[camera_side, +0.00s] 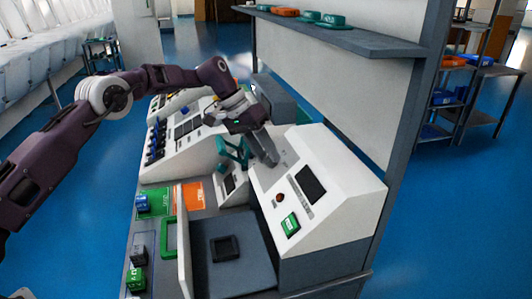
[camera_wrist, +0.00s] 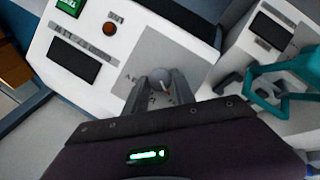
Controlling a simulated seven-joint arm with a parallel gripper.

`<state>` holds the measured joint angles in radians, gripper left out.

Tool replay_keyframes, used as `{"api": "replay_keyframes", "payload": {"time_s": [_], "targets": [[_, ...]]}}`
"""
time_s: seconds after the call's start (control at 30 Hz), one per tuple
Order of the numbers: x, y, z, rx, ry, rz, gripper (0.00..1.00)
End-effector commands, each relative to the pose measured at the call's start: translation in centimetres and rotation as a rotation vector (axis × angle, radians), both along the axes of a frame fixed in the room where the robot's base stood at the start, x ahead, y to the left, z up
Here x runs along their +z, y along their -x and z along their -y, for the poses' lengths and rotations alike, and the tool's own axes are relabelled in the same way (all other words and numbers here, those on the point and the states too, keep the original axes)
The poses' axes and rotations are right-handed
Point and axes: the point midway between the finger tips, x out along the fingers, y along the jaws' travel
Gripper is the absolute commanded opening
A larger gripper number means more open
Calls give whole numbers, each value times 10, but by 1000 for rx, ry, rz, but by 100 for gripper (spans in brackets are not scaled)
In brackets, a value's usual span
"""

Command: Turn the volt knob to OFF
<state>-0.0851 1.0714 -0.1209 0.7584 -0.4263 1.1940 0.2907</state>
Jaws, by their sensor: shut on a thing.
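The volt knob (camera_wrist: 163,89) is a small grey knob on a grey square plate (camera_wrist: 165,58) with markings around it, in the wrist view. My gripper (camera_wrist: 160,82) has its fingers closed around the knob, one on each side. In the side view my gripper (camera_side: 272,160) points down onto the sloped white panel (camera_side: 335,195), and its fingers hide the knob there. The markings are too small and partly covered, so I cannot tell the knob's setting.
On the same panel are a dark display (camera_side: 310,184), an orange-red button (camera_side: 280,197) and a green switch (camera_side: 290,224). A teal holder (camera_side: 233,152) stands close to the left of my gripper. A grey shelf wall (camera_side: 360,95) rises behind the panel.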

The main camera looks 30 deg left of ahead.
Motion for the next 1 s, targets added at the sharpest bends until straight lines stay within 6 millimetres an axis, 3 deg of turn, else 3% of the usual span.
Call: {"api": "replay_keyframes", "payload": {"time_s": [0.67,0.7,0.77,1.0], "targets": [[1,-1,-1,40,28,-22,0],[1,-1,-1,40,28,-22,39],[1,-1,-1,39,27,-23,51],[0,-1,-1,38,27,-25,53]]}}
